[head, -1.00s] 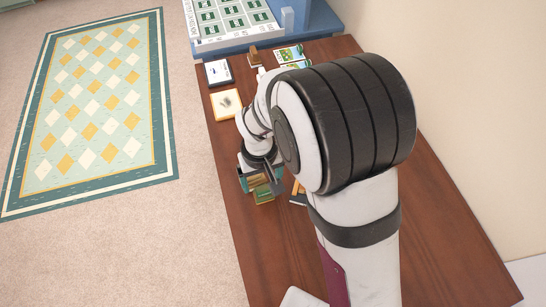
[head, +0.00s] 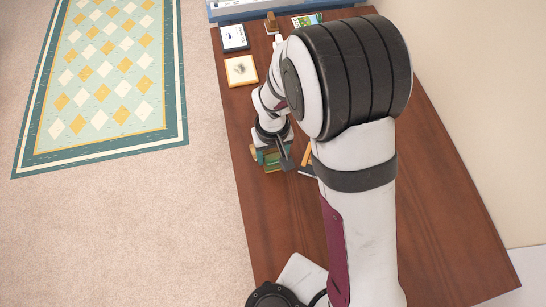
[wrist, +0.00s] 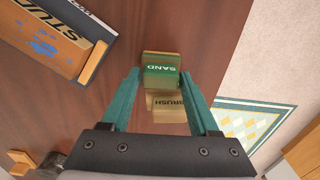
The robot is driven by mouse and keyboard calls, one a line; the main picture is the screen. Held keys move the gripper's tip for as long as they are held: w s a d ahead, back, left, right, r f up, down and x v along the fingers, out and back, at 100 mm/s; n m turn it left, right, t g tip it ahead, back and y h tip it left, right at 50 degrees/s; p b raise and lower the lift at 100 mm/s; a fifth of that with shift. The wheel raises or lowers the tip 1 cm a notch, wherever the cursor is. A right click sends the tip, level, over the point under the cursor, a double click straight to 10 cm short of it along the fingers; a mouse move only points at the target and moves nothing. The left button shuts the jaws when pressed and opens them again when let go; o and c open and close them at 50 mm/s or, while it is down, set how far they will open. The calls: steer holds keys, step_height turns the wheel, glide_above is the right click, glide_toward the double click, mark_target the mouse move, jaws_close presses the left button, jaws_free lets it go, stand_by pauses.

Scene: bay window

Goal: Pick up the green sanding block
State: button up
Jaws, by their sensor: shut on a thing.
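The green sanding block (wrist: 161,70), marked "SAND", lies between the fingertips of my gripper (wrist: 161,76) in the wrist view. My gripper has teal fingers and is shut on the block. A tan block marked "BRUSH" (wrist: 170,103) shows just below it in that view, also between the lines of the fingers. In the head view my gripper (head: 271,154) is low over the left side of the table, with green and tan showing at it. My arm hides part of the table there.
An orange-brown box marked "STUD" (wrist: 45,45) lies on a dark base to the upper left in the wrist view. On the wooden table (head: 450,235), a framed picture (head: 240,70) and a dark-edged card (head: 234,38) lie farther back. The table's left edge is close to my gripper.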

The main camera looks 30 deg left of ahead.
mark_target(273, 154)
steer(key=shift+r, duration=0.1)
steer(key=shift+r, duration=0.3)
step_height(273, 154, up, 3)
steer(key=shift+f, duration=0.1)
steer(key=w+d+r, duration=0.3)
steer(key=d+r, duration=0.4)
steer(key=d, duration=0.4)
steer(key=shift+w+r, duration=0.2)
steer(key=shift+w, duration=0.15)
